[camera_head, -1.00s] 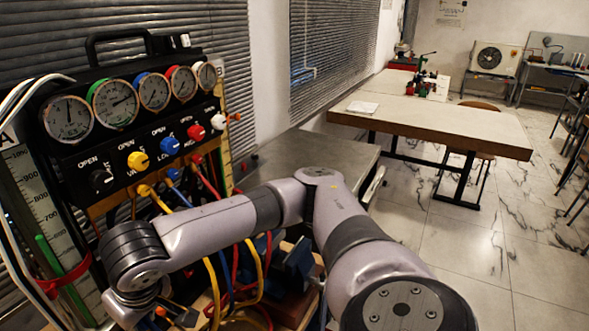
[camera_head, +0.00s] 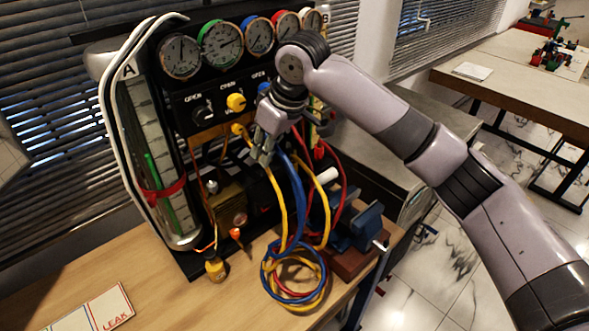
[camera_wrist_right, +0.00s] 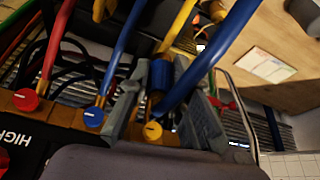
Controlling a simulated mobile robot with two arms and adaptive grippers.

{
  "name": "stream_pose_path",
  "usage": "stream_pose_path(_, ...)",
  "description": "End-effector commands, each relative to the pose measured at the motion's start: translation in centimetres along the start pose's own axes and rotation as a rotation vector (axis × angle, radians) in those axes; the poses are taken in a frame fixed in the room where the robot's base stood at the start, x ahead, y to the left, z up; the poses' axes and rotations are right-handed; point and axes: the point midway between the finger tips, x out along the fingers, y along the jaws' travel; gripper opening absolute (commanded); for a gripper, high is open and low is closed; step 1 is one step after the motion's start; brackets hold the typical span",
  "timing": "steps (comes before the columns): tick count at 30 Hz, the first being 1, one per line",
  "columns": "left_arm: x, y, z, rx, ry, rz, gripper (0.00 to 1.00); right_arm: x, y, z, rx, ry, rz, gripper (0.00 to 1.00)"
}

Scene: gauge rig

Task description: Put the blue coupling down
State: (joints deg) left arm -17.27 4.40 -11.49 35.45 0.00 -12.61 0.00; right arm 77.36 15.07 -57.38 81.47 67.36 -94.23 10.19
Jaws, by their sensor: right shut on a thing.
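My right gripper (camera_head: 263,152) is in front of the gauge panel, below the knobs, pointing down. In the wrist view its two fingers (camera_wrist_right: 160,105) are closed around a short blue coupling (camera_wrist_right: 160,77). A thick blue hose (camera_wrist_right: 212,52) runs close beside it. In the head view the gripper hides the coupling, and the blue hose (camera_head: 293,195) hangs from near the fingers to a coil on the table. Blue, red and yellow ports show below the gripper in the wrist view; the blue port (camera_wrist_right: 93,117) has a blue hose at it. My left gripper is not in view.
Coiled hoses (camera_head: 293,285) lie on the wooden table (camera_head: 180,295), beside a blue vise (camera_head: 360,225). A yellow fitting (camera_head: 215,267) stands near the panel foot. A LEAK card (camera_head: 95,312) lies front left. The table between card and coil is mostly clear.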

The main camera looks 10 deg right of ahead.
Motion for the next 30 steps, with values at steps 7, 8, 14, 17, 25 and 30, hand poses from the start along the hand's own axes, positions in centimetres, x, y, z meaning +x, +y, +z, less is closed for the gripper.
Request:
stream_pose_path(7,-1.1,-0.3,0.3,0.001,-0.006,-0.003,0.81,1.9,-0.8,-0.6,-0.063,-0.002,-0.034,0.00)
stream_pose_path(8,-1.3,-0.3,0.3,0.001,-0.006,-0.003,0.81,2.5,-0.8,-0.4,-0.063,-0.002,-0.034,0.00)
stream_pose_path(14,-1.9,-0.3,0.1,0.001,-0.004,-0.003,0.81,5.2,-0.8,0.7,-0.062,0.000,-0.031,0.00)
stream_pose_path(17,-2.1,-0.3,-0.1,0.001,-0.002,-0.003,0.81,5.8,-0.8,1.0,-0.062,0.001,-0.031,0.00)
stream_pose_path(25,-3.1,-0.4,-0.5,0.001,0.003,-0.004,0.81,8.8,-0.8,2.3,-0.062,0.000,-0.031,0.00)
stream_pose_path(30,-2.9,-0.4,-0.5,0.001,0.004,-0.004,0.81,9.1,-0.8,2.3,-0.062,0.003,-0.030,0.00)
